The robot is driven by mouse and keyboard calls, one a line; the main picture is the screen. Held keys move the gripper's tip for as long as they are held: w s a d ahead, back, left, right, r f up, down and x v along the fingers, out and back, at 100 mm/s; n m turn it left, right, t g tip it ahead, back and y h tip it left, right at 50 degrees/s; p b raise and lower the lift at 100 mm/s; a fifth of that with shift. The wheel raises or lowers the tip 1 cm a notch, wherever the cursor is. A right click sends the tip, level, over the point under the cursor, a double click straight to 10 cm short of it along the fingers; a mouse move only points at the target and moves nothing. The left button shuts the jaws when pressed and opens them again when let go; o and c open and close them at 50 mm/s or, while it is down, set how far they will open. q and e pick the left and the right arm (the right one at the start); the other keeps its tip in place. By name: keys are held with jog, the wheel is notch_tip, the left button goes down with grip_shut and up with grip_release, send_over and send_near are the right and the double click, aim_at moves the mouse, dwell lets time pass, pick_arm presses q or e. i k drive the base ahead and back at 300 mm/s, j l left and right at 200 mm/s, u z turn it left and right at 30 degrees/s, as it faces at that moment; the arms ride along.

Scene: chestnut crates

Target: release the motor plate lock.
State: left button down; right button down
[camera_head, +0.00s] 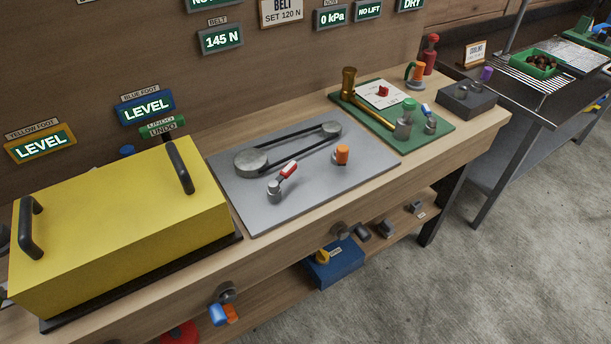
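The grey motor plate (235,187) lies flat on the wooden bench in the middle of the view. A black belt (292,138) runs around a larger grey pulley (251,163) at left and a smaller pulley (331,129) at right. Near the plate's front stand a red-handled lever (288,170) on a metal post, its handle tilted up to the right, and an orange knob (342,154). No label shows which of them is the lock. Neither of my grippers is in view.
A yellow cover (120,220) with black handles stands left of the plate. A green mat (440,140) with a brass hammer (349,84) lies to the right. A belt sign (221,38) reads 145 N; another (281,12) reads SET 120 N. Knobs line the bench front.

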aim_at(273, 185)
jog(key=l, duration=0.95)
jog(key=l+u, duration=0.15)
jog(key=l, duration=0.85)
jog(key=k+l, duration=0.1)
jog(key=l, duration=0.85)
